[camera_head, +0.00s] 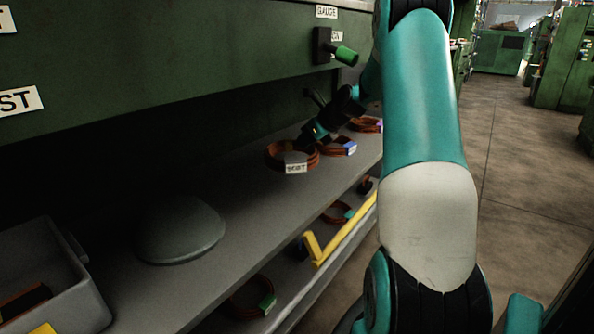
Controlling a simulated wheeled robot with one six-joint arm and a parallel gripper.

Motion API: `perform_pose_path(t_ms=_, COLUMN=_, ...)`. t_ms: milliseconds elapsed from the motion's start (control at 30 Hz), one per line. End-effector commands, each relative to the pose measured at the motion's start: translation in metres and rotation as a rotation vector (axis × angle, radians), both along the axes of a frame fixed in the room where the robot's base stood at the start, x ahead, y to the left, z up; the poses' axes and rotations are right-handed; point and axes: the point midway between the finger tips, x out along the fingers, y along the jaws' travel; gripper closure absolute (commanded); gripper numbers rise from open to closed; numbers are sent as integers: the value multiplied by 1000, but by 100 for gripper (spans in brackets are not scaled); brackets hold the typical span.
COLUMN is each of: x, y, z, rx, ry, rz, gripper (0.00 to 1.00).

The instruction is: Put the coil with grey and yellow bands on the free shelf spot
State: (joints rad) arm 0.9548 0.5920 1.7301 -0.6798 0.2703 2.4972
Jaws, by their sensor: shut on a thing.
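My gripper (312,138) is at the upper shelf, pointing down and left. It is shut on the rim of a copper-brown coil (275,160) that has a white lettered tag at its front. The fingertips are small and dark here, and grey and yellow bands cannot be made out on this coil. I cannot tell whether it rests on the upper shelf (245,215) or hangs just above it. Behind it on the shelf are a coil with a blue tag (337,150) and a coil with a purple tag (366,126).
A grey dome (180,230) and a grey bin (85,290) occupy the shelf's left part. Bare shelf lies between dome and held coil. A green-handled lever (335,50) juts out above. The lower shelf holds tagged coils (250,297) and a yellow bracket (345,230).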

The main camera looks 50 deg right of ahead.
Motion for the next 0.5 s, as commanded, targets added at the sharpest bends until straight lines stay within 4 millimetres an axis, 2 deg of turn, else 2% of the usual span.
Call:
perform_pose_path(t_ms=33, x=0, y=0, z=-15, rx=1, ry=-2, rz=-1, gripper=100)
perform_pose_path(t_ms=100, x=0, y=0, z=-27, rx=1, ry=-2, rz=-1, gripper=100)
perform_pose_path(t_ms=333, x=1, y=1, z=-45, rx=0, ry=-3, rz=1, gripper=100)
perform_pose_path(t_ms=500, x=1, y=1, z=-69, rx=2, ry=-3, rz=1, gripper=100)
